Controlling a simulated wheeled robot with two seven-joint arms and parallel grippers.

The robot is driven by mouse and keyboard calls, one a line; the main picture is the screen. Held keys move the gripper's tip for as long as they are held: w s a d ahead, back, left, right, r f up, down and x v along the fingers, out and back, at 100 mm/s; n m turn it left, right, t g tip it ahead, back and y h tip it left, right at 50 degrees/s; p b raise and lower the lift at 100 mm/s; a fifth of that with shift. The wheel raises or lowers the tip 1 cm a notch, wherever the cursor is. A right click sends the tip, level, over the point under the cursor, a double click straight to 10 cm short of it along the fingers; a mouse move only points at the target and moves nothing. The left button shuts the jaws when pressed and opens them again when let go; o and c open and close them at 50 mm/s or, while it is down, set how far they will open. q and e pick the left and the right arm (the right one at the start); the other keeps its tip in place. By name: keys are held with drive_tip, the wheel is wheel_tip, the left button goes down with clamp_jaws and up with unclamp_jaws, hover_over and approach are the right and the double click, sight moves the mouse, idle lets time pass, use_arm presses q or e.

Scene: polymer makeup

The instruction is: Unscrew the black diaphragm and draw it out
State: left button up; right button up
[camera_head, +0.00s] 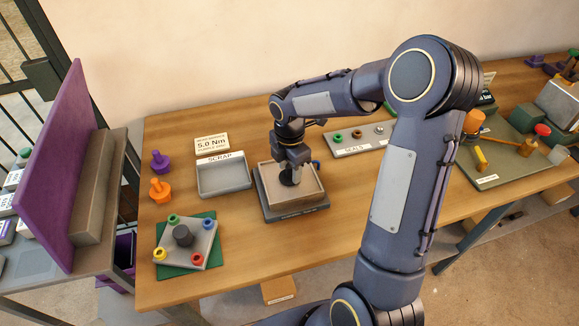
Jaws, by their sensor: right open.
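A black round part, which looks like the diaphragm (287,181), sits on a tan block (310,190) in a dark tray-like base (297,214) near the middle of the table. My right gripper (292,167) points straight down over this part, with its fingers open around or just above it. I cannot tell whether they touch it. The gripper hides much of the part's upper side. My left gripper is out of view.
A grey SCRAP tray (223,191) stands left of the base. A grey plate with coloured fittings (196,259) lies at the front left, near orange (160,190) and purple (160,162) knobs. A SEALS tray (345,151) lies behind right. My right arm hides the table's right-centre.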

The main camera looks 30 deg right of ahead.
drive_tip(key=shift+o, duration=0.4)
wheel_tip(320, 180, up, 7)
drive_tip(key=shift+r+b, duration=0.1)
drive_tip(key=shift+b, duration=0.2)
drive_tip(key=o, duration=0.7)
drive_tip(key=f+b, duration=0.1)
drive_tip(key=b, duration=0.4)
drive_tip(key=shift+f+m, duration=0.1)
drive_tip(key=shift+m, duration=0.2)
drive_tip(key=shift+c, duration=0.2)
drive_tip(key=shift+b, duration=0.35)
drive_tip(key=shift+f, duration=3.6)
